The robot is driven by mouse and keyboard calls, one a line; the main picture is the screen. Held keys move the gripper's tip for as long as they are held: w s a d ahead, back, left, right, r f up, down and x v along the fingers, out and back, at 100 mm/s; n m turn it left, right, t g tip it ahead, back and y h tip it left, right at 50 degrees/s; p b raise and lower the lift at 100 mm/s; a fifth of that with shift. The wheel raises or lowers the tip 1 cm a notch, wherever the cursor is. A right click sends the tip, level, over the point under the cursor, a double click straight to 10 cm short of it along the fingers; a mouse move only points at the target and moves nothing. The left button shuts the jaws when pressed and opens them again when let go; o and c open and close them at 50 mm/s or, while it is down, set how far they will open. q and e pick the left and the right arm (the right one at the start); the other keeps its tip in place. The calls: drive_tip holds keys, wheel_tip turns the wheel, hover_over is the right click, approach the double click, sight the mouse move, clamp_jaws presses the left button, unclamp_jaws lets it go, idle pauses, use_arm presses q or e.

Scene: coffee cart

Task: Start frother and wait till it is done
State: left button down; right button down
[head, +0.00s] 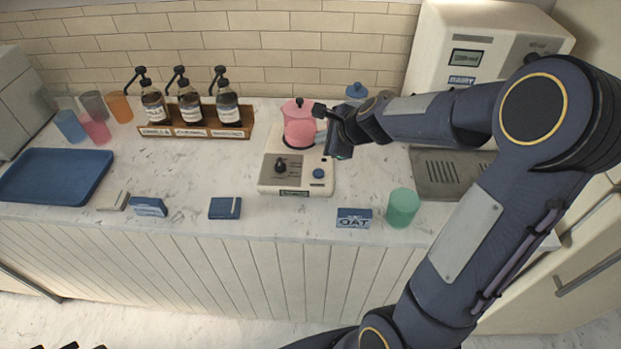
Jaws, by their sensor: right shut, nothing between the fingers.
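The frother is a cream base (270,181) on the counter, with a black knob (280,166), a blue button (318,173) and a small display on its front. A pink lidded jug (298,124) stands upright on the base. My right gripper (338,155) is shut and empty, just right of the jug and above the right rear part of the base. I cannot tell whether it touches the jug. The display is too small to read. My left gripper is not in view.
A green cup (402,207) and an OAT card (354,218) stand at the front right. A syrup rack (195,131) with pump bottles is behind left. A blue tray (52,176) lies far left. A cream machine (437,50) is back right. Counter left of the frother is mostly clear.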

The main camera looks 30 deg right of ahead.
sight(322, 175)
drive_tip(key=shift+w+d+f+m, duration=0.15)
drive_tip(key=shift+w+f+m, duration=0.2)
drive_tip(key=shift+m, duration=0.15)
wheel_tip(322, 175, down, 9)
drive_tip(key=b, duration=0.8)
drive_tip(key=shift+r+b, duration=0.1)
drive_tip(key=shift+b, duration=0.25)
idle(1.4)
drive_tip(key=shift+f+b, duration=0.35)
drive_tip(key=shift+f, duration=0.05)
drive_tip(key=shift+f+b, duration=0.5)
drive_tip(key=shift+f, duration=0.05)
idle(0.5)
drive_tip(key=shift+r, duration=0.15)
drive_tip(key=shift+r+p, duration=0.8)
drive_tip(key=shift+p, duration=0.15)
